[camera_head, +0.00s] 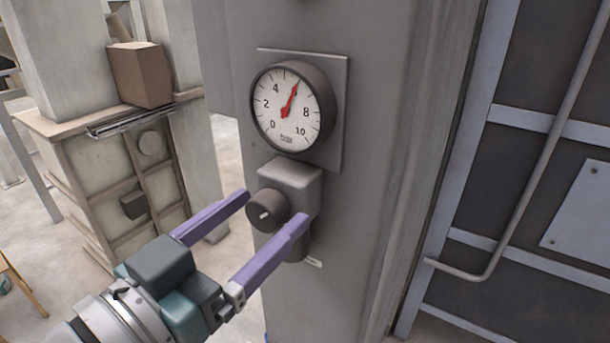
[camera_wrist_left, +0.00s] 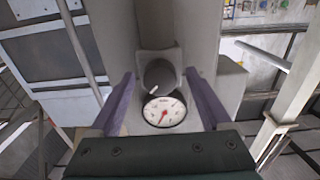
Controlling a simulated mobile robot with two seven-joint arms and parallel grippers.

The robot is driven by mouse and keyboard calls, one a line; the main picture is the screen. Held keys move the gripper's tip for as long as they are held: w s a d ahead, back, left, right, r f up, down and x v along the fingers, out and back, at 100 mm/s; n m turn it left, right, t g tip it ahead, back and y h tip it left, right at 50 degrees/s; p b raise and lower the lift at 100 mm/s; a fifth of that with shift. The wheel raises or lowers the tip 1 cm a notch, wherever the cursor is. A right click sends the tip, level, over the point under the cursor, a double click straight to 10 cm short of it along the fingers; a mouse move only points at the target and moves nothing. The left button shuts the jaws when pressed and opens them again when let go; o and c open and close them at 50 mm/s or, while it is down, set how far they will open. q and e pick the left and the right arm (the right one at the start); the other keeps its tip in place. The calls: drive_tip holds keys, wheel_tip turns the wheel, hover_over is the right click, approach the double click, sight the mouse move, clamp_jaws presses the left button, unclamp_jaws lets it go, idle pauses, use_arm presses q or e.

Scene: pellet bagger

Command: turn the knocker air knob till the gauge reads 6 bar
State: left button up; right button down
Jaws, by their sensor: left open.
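The round white gauge (camera_head: 288,108) with a red needle is mounted on a grey column. Its needle points up and slightly right, past the 4 and at about where 6 lies; the 6 itself cannot be read. Below it is the dark round knocker air knob (camera_head: 265,212) with a white mark, on a grey regulator body (camera_head: 297,180). My left gripper (camera_head: 277,205) is open, its two purple fingers on either side of the knob. In the left wrist view the knob (camera_wrist_left: 160,73) sits between the fingers with gaps on both sides, and the gauge (camera_wrist_left: 164,112) shows too. My right gripper is not in view.
The grey column (camera_head: 365,200) stands close behind the knob. A dark panelled frame with a bent pipe (camera_head: 540,165) is at the right. A brown box (camera_head: 140,75) sits on a beige cabinet at the left. Open floor lies between cabinet and column.

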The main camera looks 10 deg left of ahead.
use_arm(q)
drive_tip(key=b+v, duration=0.2)
drive_tip(key=v, duration=0.8)
drive_tip(key=shift+b, duration=0.35)
drive_tip(key=a+f+n+g+y, duration=0.2)
drive_tip(key=a+f+g+y, duration=0.1)
drive_tip(key=f+g+y, duration=0.3)
drive_tip(key=s+f+g, duration=0.3)
drive_tip(key=s+g, duration=0.4)
drive_tip(key=s, duration=0.2)
wheel_tip(320, 180, up, 21)
drive_tip(key=s+p, duration=0.1)
drive_tip(key=p, duration=2)
drive_tip(key=shift+a+p, duration=0.3)
drive_tip(key=shift+p, duration=0.05)
